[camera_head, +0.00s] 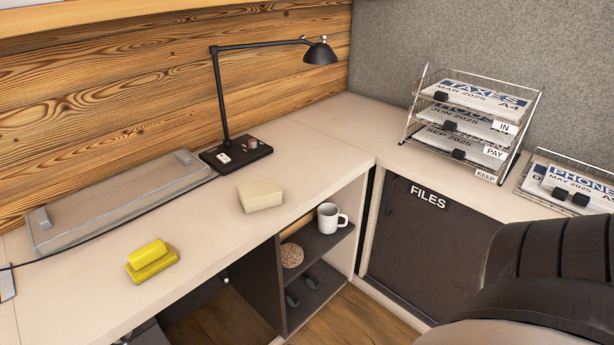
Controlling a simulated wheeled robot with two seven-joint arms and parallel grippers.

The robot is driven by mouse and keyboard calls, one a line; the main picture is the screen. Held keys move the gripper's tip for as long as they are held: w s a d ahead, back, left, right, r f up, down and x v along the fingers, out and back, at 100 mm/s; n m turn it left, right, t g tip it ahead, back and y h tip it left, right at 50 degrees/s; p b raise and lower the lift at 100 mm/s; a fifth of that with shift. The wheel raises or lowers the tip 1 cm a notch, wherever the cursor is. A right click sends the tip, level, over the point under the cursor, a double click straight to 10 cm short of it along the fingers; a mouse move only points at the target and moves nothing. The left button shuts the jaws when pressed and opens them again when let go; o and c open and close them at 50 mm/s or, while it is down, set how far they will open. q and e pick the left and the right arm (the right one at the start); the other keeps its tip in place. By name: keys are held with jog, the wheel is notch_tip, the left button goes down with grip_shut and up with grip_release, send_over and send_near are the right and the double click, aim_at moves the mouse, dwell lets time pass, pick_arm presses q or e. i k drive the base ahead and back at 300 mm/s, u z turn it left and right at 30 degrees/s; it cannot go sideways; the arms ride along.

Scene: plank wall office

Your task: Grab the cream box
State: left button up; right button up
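The cream box (261,196) is a small, plain block. It rests on the light desk top (215,235), near the front edge and in front of the black desk lamp's base. Nothing touches it. Neither of my grippers shows in the head view.
A yellow object (151,260) lies on the desk to the left. A grey translucent case (120,200) sits along the plank wall. The black lamp (222,110) stands behind the box. A white mug (331,218) is on the shelf below. Wire paper trays (470,115) stand at right, beyond a dark chair (550,270).

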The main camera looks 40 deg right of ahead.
aim_at(266, 193)
jog(key=z, duration=2.35)
jog(key=i, duration=0.85)
jog(key=u, duration=1.45)
